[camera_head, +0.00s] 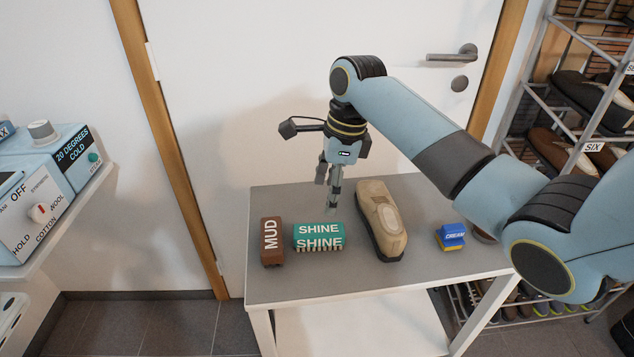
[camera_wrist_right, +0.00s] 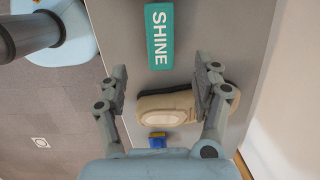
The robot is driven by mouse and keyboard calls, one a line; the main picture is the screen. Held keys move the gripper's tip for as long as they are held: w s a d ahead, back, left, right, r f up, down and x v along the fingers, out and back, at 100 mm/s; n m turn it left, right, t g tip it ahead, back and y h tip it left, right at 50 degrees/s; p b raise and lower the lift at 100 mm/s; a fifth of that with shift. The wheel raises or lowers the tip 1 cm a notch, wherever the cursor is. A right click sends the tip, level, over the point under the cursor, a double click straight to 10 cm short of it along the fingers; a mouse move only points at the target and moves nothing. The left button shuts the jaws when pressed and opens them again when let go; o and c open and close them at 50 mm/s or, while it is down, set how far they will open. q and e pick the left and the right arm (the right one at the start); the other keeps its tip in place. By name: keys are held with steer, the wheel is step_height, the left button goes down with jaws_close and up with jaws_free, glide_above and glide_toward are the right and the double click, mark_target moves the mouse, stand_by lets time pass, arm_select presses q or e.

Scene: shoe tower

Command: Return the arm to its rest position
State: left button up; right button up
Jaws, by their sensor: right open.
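My right arm (camera_head: 410,125) reaches in from the right in the head view, bent at the elbow. Its gripper (camera_head: 331,200) points down above the table, behind the teal brush and left of the shoe. In the right wrist view the gripper (camera_wrist_right: 161,85) is open, its two fingers apart with nothing held between them. The tan shoe (camera_head: 381,215) lies on the table beyond the fingers; it also shows in the wrist view (camera_wrist_right: 165,108), partly covered by the right finger. My left gripper is not in view.
The table (camera_head: 420,285) also holds a brown MUD brush (camera_head: 271,240), a teal SHINE brush (camera_head: 318,237) and a blue CREAM item (camera_head: 451,236). A shoe rack (camera_head: 555,85) stands at the right. A shelf with control boxes (camera_head: 45,185) is at the left. A door (camera_head: 250,70) is behind.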

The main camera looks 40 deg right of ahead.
steer(key=s+a+f+n+t+h, duration=0.15)
steer(key=s+a+n, duration=0.25)
steer(key=s+n, duration=0.9)
steer(key=s+r+n, duration=0.6)
steer(key=s+n, duration=0.6)
steer(key=s+d+f+b, duration=0.1)
steer(key=s+f, duration=0.1)
steer(key=f, duration=1.4)
steer(key=s+d+f+b, duration=0.1)
steer(key=f+b, duration=0.1)
steer(key=f, duration=1.4)
steer(key=s+f+g+b, duration=0.1)
steer(key=s+f+b, duration=0.1)
steer(key=s+f, duration=1.3)
steer(key=shift+s+d+f+g+h, duration=0.35)
steer(key=shift+s+d+f+h, duration=0.1)
steer(key=shift+s, duration=0.8)
